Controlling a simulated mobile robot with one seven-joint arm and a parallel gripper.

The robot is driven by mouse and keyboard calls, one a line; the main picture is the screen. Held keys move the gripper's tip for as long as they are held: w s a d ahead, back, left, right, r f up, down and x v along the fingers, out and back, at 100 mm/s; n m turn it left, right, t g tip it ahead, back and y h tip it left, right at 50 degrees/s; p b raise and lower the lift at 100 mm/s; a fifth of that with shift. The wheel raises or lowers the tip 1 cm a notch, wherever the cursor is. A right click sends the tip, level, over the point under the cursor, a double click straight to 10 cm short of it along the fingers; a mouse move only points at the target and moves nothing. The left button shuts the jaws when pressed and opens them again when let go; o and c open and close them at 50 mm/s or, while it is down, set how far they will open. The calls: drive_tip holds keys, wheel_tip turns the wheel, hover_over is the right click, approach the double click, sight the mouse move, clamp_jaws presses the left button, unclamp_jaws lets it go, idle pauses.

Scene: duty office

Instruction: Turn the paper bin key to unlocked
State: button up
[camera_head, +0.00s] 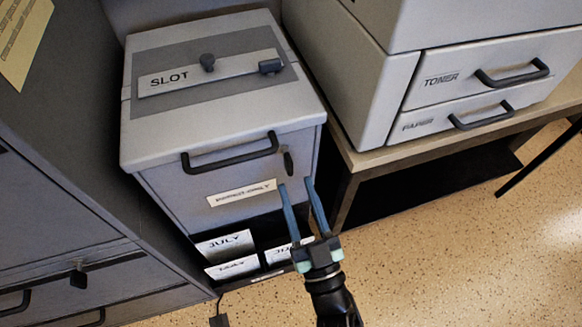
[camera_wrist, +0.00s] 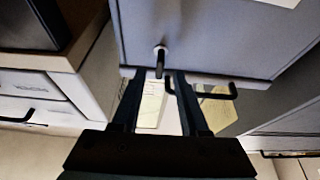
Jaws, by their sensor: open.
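The paper bin (camera_head: 160,185) is a grey box with a lid marked SLOT and a black bar handle (camera_head: 230,153) on its front. Its key (camera_head: 288,162) is a small dark piece right of the handle, looking roughly upright. In the wrist view the key (camera_wrist: 160,60) sits on a round pale collar, with the handle (camera_wrist: 205,93) beside it. My gripper (camera_head: 296,184) is open, its two blue fingers pointing at the bin front just below the key. In the wrist view the key shows between the fingertips (camera_wrist: 157,75); I see no contact, and the exact gap is unclear.
Papers marked JULY (camera_head: 224,244) lie in the dark space under the bin front. A grey cabinet (camera_head: 60,180) stands close on the left. A table (camera_head: 350,160) at right bears a machine with TONER and PAPER drawers (camera_head: 480,85). Speckled floor (camera_head: 450,250) is open at lower right.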

drive_tip(key=v, duration=0.7)
drive_tip(key=shift+s, duration=0.1)
